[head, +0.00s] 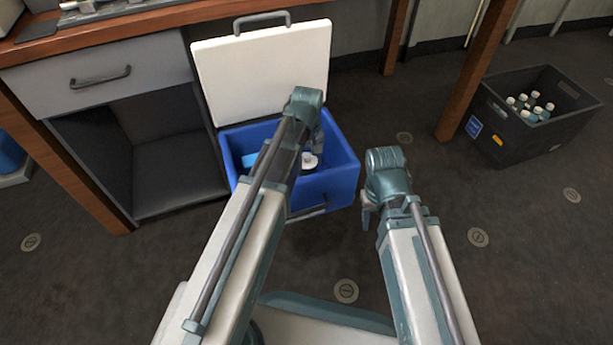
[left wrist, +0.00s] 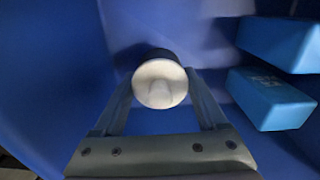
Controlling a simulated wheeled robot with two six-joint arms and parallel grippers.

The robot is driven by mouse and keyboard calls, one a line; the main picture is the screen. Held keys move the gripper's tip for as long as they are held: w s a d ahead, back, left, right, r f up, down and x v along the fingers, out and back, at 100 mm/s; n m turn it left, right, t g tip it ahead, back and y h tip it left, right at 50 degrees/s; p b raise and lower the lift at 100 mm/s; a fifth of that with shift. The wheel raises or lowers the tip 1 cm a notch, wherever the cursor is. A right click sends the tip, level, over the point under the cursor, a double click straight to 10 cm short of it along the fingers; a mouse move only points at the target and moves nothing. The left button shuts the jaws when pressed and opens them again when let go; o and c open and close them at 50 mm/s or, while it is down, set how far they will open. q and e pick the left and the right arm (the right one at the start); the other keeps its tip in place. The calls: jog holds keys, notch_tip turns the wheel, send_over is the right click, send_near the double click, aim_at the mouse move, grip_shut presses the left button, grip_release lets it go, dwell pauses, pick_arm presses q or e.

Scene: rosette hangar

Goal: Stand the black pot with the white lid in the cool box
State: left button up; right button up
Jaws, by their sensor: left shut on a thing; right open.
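The blue cool box (head: 341,185) stands open on the floor, its white lid (head: 265,75) raised at the back. My left gripper (head: 312,150) reaches down inside the box. It is shut on the black pot with the white lid (head: 309,161). In the left wrist view the pot's round white lid (left wrist: 160,84) shows between the two fingers (left wrist: 160,100), with a dark rim behind it. I cannot tell whether the pot touches the box floor. My right gripper (head: 368,207) is open and empty, to the right of the box.
Light blue blocks (left wrist: 270,98) lie in the box to the right of the pot in the wrist view. A desk with a drawer (head: 100,75) stands left of the box. A dark crate (head: 540,145) with several white-capped bottles is at the right. The floor between is clear.

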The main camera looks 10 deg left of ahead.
aim_at(307, 170)
pick_arm(q)
jog(key=shift+f, duration=0.15)
notch_tip(307, 170, down, 4)
jog(key=b, duration=0.3)
jog(key=shift+r, duration=0.25)
jog(key=shift+b, duration=0.3)
jog(key=shift+f, duration=0.15)
jog(key=o, duration=1)
jog(key=shift+o, duration=0.2)
notch_tip(307, 170, up, 12)
jog(key=p, duration=1.2)
jog(key=shift+r, duration=0.25)
jog(key=shift+f, duration=0.1)
